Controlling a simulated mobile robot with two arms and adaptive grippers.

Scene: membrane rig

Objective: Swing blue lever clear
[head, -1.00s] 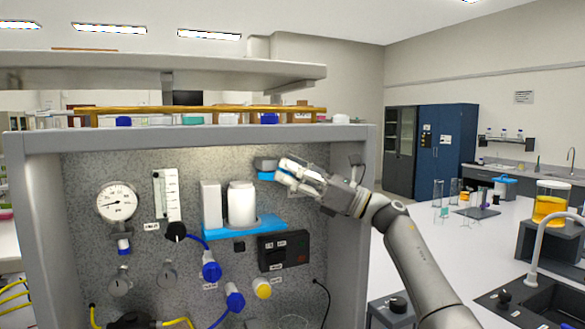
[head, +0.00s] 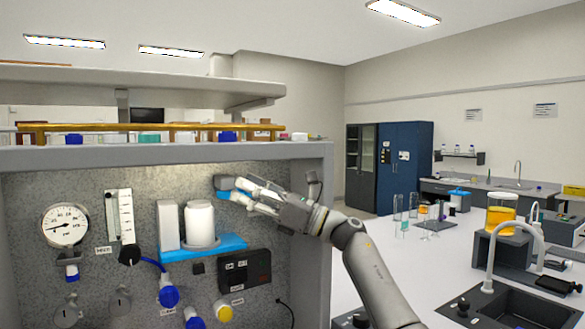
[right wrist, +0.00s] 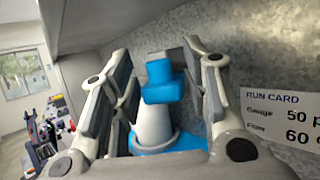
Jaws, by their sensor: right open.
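The blue lever (head: 222,195) is a small blue block below a grey block, high on the speckled panel, right of a white cylinder (head: 200,222). My right gripper (head: 241,192) is open and close beside the lever, coming from the right. In the right wrist view, the blue lever (right wrist: 162,82) appears between the two spread fingers of the right gripper (right wrist: 158,62), with the white cylinder (right wrist: 153,128) below it. I cannot tell whether either finger touches the lever. My left gripper is not in view.
The cylinder stands on a blue shelf (head: 235,244). A gauge (head: 64,226), a flow tube (head: 119,215) and blue connectors crowd the panel's left. The rig's right side wall (head: 320,180) is near my wrist. A run card (right wrist: 282,115) is on the panel. A sink (head: 520,310) is at right.

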